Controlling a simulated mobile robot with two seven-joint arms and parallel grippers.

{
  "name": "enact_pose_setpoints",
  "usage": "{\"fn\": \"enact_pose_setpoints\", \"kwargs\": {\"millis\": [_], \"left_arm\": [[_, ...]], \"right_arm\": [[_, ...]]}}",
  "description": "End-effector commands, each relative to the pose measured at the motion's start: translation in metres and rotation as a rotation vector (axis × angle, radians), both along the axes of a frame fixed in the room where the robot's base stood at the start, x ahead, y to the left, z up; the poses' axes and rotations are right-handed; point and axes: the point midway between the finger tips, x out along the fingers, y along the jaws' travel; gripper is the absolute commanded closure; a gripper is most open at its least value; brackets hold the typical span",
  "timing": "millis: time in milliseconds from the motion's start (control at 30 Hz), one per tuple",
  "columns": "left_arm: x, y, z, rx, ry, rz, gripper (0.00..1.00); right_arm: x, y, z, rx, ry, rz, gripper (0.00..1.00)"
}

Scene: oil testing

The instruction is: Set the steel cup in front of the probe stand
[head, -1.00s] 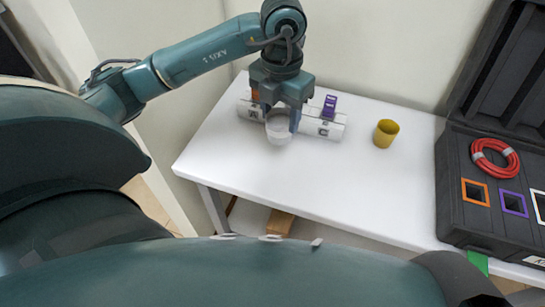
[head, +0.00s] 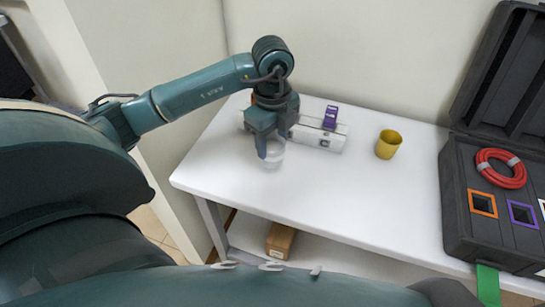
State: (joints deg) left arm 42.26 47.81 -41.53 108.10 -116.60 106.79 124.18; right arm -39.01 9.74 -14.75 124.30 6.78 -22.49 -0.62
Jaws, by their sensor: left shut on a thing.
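The steel cup (head: 273,158) looks pale grey and upright, low over the white table or on it; I cannot tell whether it touches. My left gripper (head: 271,146) is shut on the cup's upper part and hides some of it. The cup is in front of the stand's left part. My right gripper is out of view.
A yellow cup (head: 389,145) stands to the right of the stand. An open black case (head: 455,205) with a red cable coil (head: 500,169) is at the table's right end. The white table (head: 330,195) is clear in front. A brown box (head: 281,240) sits below.

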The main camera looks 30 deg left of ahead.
Motion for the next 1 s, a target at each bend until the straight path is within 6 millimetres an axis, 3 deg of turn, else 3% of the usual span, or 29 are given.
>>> {"fn": "enact_pose_setpoints", "kwargs": {"millis": [400,767,800,1000], "left_arm": [[0.000,0.000,-0.045,0.000,0.000,-0.002,0.75],[0.000,0.000,-0.051,-0.001,-0.002,-0.004,0.75],[0.000,0.000,-0.051,0.000,-0.002,-0.004,0.50],[0.000,-0.001,-0.050,0.000,-0.002,-0.004,0.33]], "right_arm": [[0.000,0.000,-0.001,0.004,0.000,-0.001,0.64],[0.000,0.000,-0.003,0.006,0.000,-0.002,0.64],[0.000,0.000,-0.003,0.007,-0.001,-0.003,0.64],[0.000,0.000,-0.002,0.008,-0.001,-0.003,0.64]]}}
